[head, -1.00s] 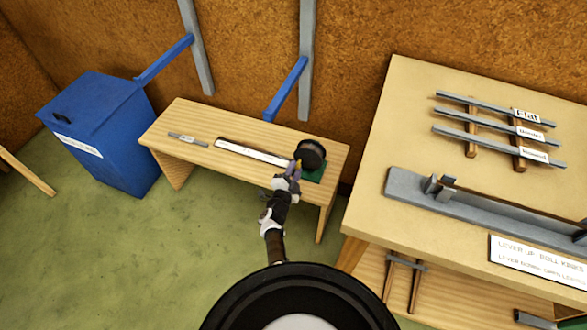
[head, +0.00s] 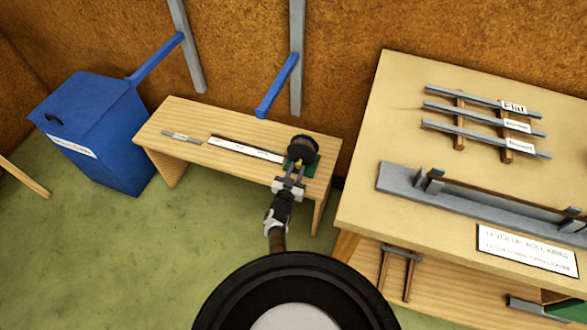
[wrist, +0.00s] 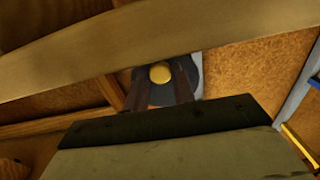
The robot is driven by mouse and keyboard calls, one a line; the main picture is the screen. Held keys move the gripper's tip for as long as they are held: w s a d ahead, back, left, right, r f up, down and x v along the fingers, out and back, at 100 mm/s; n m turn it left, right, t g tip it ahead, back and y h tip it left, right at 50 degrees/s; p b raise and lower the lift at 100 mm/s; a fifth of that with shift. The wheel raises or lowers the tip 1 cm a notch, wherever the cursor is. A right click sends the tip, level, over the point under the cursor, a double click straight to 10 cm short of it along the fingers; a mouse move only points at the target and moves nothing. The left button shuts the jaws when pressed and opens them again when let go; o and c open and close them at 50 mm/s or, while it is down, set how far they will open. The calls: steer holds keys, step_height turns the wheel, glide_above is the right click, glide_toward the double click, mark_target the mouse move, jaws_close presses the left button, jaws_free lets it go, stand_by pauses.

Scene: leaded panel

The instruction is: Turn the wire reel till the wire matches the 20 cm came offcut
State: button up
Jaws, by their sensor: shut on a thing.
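The wire reel (head: 302,150) is a dark drum on a green base (head: 311,167) at the right end of a low wooden bench. My gripper (head: 295,170) is at its near side, shut on the reel's yellow knob (head: 297,163). In the wrist view the yellow knob (wrist: 160,74) shows between my two dark fingers (wrist: 160,90), with a grey disc behind it. A short grey bar with a small label (head: 181,137), perhaps the came offcut, lies at the bench's left. A long white strip (head: 245,149) with a dark edge runs toward the reel. I cannot make out the wire itself.
A blue bin (head: 92,130) stands left of the bench (head: 165,115). A blue bar (head: 278,88) juts from the wall above the bench. A larger table (head: 400,130) with labelled bars and a grey channel stands at right. Green floor lies open in front.

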mark_target(310, 155)
steer(key=n, duration=0.2)
steer(key=d+n+p, duration=0.1)
steer(key=n, duration=0.2)
steer(key=shift+s+d+r+n+p, duration=0.25)
steer(key=shift+s+d+n+p, duration=0.05)
steer(key=shift+d+n, duration=0.1)
steer(key=n, duration=0.1)
steer(key=n+p, duration=0.1)
steer(key=n, duration=0.1)
steer(key=d+n, duration=0.1)
steer(key=shift+s+r+p, duration=0.2)
steer(key=shift+r+p, duration=0.15)
steer(key=shift+r, duration=0.05)
steer(key=n, duration=0.2)
steer(key=r+n+p, duration=0.1)
steer(key=n, duration=0.1)
steer(key=n+p, duration=0.1)
steer(key=shift+d+r+n, duration=0.3)
steer(key=shift+d+n, duration=0.05)
steer(key=shift+n, duration=0.05)
steer(key=n, duration=0.2)
steer(key=r+n+p, duration=0.1)
steer(key=n+p, duration=0.1)
steer(key=n, duration=0.1)
steer(key=shift+r+n, duration=0.3)
steer(key=o, duration=1)
